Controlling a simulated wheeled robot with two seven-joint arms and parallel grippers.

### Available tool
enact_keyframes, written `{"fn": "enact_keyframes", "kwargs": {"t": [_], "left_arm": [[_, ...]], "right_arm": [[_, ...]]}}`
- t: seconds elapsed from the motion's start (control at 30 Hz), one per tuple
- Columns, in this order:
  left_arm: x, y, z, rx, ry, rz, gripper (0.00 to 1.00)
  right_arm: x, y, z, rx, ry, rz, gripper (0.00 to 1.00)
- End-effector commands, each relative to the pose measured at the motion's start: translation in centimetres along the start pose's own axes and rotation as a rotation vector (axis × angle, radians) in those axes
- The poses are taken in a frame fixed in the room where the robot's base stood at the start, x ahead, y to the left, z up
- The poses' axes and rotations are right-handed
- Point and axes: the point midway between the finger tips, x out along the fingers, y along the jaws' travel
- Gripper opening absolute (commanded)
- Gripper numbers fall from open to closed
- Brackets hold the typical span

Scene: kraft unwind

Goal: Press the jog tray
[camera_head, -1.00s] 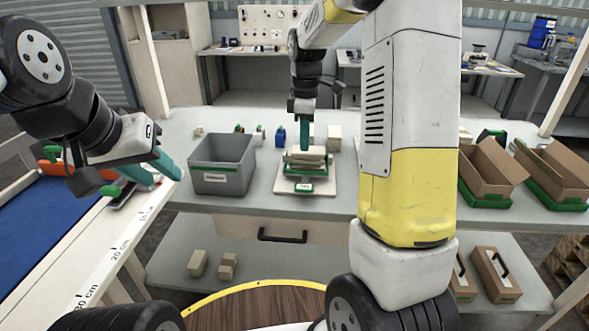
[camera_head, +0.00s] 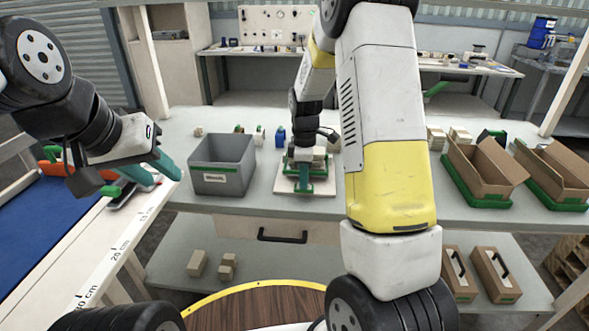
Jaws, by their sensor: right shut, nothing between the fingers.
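The jog tray (camera_head: 322,186) stands on the bench in the middle, a pale base with green parts and a stack of kraft-coloured pieces (camera_head: 318,155) on it. My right gripper (camera_head: 303,185) points straight down in front of the stack, its teal fingers shut and empty. It overlaps the tray's front part; I cannot tell whether it touches. The wrist hides part of the tray and stack. My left gripper (camera_head: 166,168) is at the left, over the ruled table edge, with teal fingers apart near a small pale and red item.
A grey bin (camera_head: 222,180) stands left of the tray. Open cardboard boxes in green trays (camera_head: 487,203) are at the right. A blue mat (camera_head: 45,225) lies at far left. A drawer (camera_head: 282,236) and lower shelf are under the bench.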

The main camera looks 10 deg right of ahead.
Motion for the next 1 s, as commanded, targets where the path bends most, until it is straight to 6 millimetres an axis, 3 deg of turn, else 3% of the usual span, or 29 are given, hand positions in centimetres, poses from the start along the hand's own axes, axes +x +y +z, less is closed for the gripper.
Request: {"fn": "enact_keyframes", "kwargs": {"t": [0.17,0.43,0.67,0.87,1.0], "left_arm": [[0.0,0.0,0.0,0.0,0.0,0.0,0.36],[0.0,0.0,0.0,0.0,0.0,0.0,0.36],[0.0,0.0,0.0,0.0,0.0,0.0,0.36],[0.0,0.0,0.0,0.0,0.0,0.0,0.36],[0.0,0.0,0.0,0.0,0.0,0.0,0.36]], "right_arm": [[0.0,0.0,0.0,0.0,0.0,0.0,0.0],[2.9,-0.5,0.1,0.0,0.0,-0.005,0.0],[3.2,-0.8,0.1,0.0,-0.003,-0.011,0.0],[2.6,-0.8,-0.1,0.0,-0.001,-0.008,0.0],[0.3,-0.8,-0.8,0.0,0.002,0.004,0.0]]}}
